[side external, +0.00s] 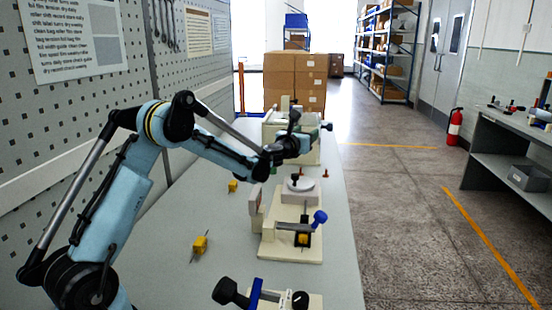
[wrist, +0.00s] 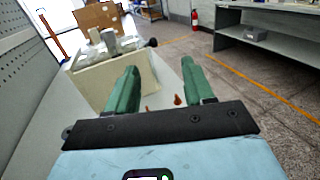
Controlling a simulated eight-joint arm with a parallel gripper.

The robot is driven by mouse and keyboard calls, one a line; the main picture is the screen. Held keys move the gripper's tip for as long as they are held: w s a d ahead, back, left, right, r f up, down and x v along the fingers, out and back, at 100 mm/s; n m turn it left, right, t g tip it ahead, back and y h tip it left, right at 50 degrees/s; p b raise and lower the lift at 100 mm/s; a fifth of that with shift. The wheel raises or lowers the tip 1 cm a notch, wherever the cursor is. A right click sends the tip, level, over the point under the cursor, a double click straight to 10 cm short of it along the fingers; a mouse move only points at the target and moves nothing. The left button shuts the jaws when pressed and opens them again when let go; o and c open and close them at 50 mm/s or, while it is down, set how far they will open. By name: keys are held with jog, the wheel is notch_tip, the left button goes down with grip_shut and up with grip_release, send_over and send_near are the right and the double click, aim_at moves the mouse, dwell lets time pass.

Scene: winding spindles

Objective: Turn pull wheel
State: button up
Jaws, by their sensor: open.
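My gripper (side external: 303,144) is held above the bench in the side view, in front of a beige box-shaped device (side external: 307,156). In the wrist view its two green fingers (wrist: 160,66) are wide apart with nothing between them. The beige device (wrist: 115,80) stands ahead and left of the fingers, with grey parts on top and a black knob (wrist: 152,42) on its right side. I cannot tell which part is the pull wheel.
The cream fixture (side external: 283,251) has a blue-knobbed lever (side external: 319,217). A black-knobbed device (side external: 231,293) is at the front. Yellow pieces (side external: 200,244) lie on the bench's left side. Small red-brown cones (wrist: 178,99) stand beside the beige device. A pegboard wall bounds the left.

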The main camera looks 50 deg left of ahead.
jog(key=s+d+n+g+y, duration=0.5)
jog(key=s+n+g+y, duration=0.1)
jog(key=s+y, duration=0.1)
send_near(295, 174)
jog(key=x, duration=0.4)
jog(key=shift+f, duration=0.25)
jog(key=x, duration=0.6)
jog(key=shift+w+a, duration=0.1)
jog(key=shift+a, duration=0.05)
jog(key=shift+w+a, duration=0.35)
jog(key=shift+a, duration=0.1)
